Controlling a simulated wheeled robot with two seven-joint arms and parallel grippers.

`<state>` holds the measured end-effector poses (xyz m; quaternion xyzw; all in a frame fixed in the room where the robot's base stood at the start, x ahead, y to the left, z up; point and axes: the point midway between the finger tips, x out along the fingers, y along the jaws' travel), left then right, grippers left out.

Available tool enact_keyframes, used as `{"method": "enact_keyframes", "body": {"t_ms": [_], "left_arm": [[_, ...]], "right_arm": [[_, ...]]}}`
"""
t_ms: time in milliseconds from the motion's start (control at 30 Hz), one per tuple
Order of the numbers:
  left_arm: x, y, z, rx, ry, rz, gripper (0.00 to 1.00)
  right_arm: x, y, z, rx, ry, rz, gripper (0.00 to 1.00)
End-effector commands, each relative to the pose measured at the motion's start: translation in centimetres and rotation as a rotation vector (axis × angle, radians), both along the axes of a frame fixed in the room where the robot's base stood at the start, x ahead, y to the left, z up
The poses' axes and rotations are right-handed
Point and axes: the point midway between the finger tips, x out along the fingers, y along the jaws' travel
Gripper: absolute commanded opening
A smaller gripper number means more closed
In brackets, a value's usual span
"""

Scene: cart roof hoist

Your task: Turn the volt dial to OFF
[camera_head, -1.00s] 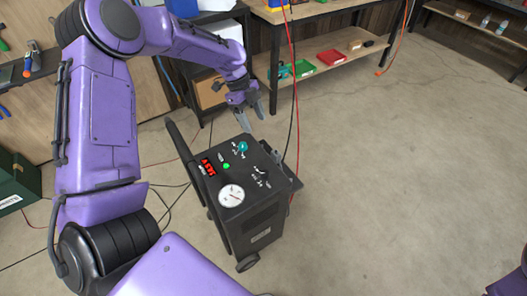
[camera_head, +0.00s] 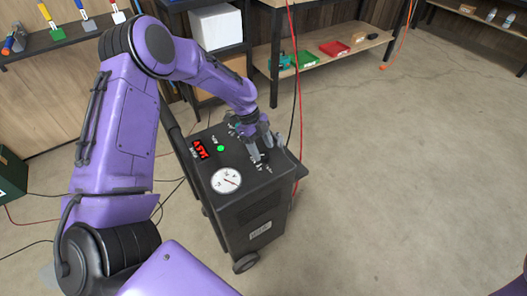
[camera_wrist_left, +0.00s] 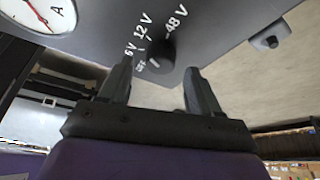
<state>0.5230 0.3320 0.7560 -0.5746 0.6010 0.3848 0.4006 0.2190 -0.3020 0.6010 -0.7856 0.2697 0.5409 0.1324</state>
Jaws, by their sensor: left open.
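The volt dial (camera_wrist_left: 161,52) is a dark round knob on the charger's top panel, ringed by the white labels 6V, 12V, 48V and a small one that looks like OFF. A small white mark shows at its lower left; I cannot tell for sure where the dial points. My left gripper (camera_head: 262,153) is open over the panel in the head view, hiding most of the dial. In the left wrist view the open fingers (camera_wrist_left: 158,68) point at the dial, one on each side of it, with no clear contact. My right gripper is out of view.
The black wheeled charger (camera_head: 248,217) has a red display (camera_head: 202,149), a green light (camera_head: 221,148) and a round gauge (camera_head: 226,181). A red cable (camera_head: 296,100) hangs behind it. Shelves (camera_head: 320,65) stand at the back. The floor to the right is clear.

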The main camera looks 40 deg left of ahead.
Motion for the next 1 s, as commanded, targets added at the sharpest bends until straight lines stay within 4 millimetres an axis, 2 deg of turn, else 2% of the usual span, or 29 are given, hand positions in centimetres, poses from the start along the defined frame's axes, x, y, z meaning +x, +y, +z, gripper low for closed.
{"method": "enact_keyframes", "body": {"t_ms": [133,433,600,1000], "left_arm": [[0.0,-0.6,-1.6,0.001,0.000,0.000,0.63],[0.0,-0.8,-2.0,0.001,-0.001,0.000,0.63],[0.0,-0.8,-2.0,0.001,-0.001,0.000,0.08],[0.0,-0.8,-1.8,-0.001,-0.001,0.057,0.08]], "right_arm": [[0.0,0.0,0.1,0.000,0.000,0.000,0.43],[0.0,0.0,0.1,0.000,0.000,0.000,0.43],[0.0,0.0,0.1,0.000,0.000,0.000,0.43],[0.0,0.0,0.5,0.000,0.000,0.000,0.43]]}}
